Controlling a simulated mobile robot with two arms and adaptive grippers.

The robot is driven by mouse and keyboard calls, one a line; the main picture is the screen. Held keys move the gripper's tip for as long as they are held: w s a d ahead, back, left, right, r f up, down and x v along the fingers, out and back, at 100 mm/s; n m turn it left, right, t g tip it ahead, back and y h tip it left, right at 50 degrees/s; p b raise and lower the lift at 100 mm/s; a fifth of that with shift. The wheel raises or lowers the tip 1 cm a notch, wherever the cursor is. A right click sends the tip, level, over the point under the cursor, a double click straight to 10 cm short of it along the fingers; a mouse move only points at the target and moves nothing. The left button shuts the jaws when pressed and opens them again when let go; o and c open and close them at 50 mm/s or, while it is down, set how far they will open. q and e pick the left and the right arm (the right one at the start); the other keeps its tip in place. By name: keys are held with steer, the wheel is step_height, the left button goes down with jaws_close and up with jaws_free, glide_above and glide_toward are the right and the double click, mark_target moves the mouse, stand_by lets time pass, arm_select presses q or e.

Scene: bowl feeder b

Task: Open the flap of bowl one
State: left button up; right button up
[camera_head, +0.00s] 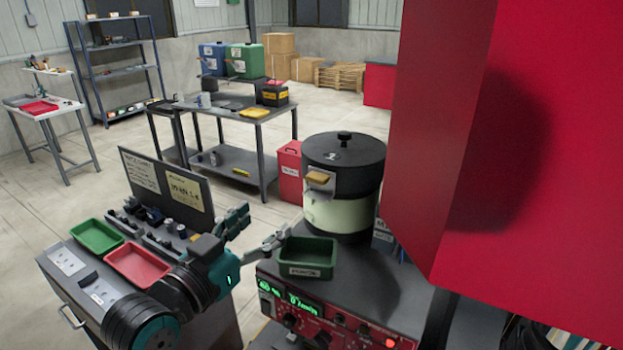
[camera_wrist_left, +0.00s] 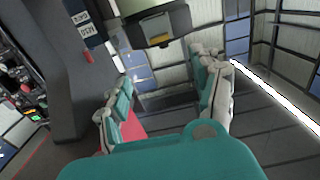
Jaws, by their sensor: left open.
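Bowl one (camera_head: 345,213) is a round feeder with a dark lid marked 1 and a pale lower band, standing upright on the machine top. Its flap (camera_head: 319,179), a small light plate with a tan piece, is on the side facing left. My left gripper (camera_head: 262,227) is open and empty, below and left of the flap, apart from it. In the left wrist view its spread fingers (camera_wrist_left: 165,92) show, with what looks like the bowl (camera_wrist_left: 180,21) and flap (camera_wrist_left: 156,42) at the top, beyond the fingertips. My right gripper is not in view.
A green tray (camera_head: 306,271) sits just below the flap, close to my left gripper. A large red panel (camera_head: 455,130) blocks the right side. A red tray (camera_head: 138,263) and a green tray (camera_head: 97,236) lie on the left cart. A control panel (camera_head: 330,322) is in front.

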mark_target(314, 180)
arm_select(q)
steer(key=p+x, duration=0.5)
steer(key=x, duration=1.1)
steer(key=shift+p, duration=0.3)
steer(key=shift+w+d+f, duration=0.1)
steer(key=shift+w+d, duration=0.1)
steer(key=shift+w, duration=0.15)
